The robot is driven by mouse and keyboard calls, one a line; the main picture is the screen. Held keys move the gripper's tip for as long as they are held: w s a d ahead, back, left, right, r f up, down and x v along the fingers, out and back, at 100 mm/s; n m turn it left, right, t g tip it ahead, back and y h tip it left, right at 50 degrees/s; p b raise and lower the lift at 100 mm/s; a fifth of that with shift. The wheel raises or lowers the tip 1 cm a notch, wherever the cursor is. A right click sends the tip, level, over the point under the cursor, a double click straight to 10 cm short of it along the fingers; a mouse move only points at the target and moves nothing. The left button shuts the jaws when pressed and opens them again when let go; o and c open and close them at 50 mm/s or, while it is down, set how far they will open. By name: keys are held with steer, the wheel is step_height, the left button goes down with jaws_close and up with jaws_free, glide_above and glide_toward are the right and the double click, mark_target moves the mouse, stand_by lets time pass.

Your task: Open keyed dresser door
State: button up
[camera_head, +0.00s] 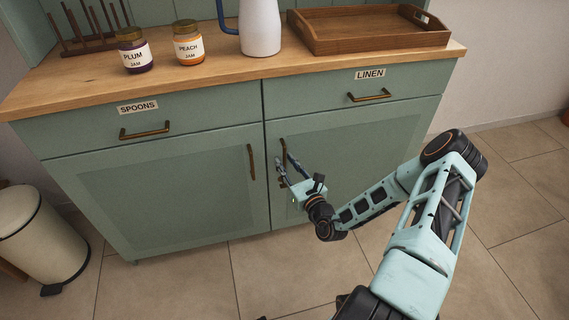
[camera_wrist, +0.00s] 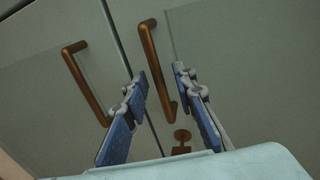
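The green dresser has two lower doors. The right door (camera_head: 362,150) has a vertical bronze handle (camera_head: 282,150), which also shows in the wrist view (camera_wrist: 154,62). Below the handle is a bronze key in a keyhole (camera_wrist: 181,142), partly near the right finger in the wrist view. The right door looks closed. My gripper (camera_head: 284,164) is at the right door's handle. In the wrist view my gripper (camera_wrist: 160,80) is open, with one blue-padded finger on each side of the handle. I see no finger clearly touching it.
The left door (camera_head: 160,190) has its own handle (camera_head: 251,162). Drawers labelled SPOONS (camera_head: 145,120) and LINEN (camera_head: 369,90) are above. Jam jars, a white jug (camera_head: 260,28) and a wooden tray (camera_head: 370,42) stand on top. A bin (camera_head: 35,240) is at left.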

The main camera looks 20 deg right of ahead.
steer(key=shift+w+a, duration=0.15)
steer(key=shift+w, duration=0.4)
jaws_close()
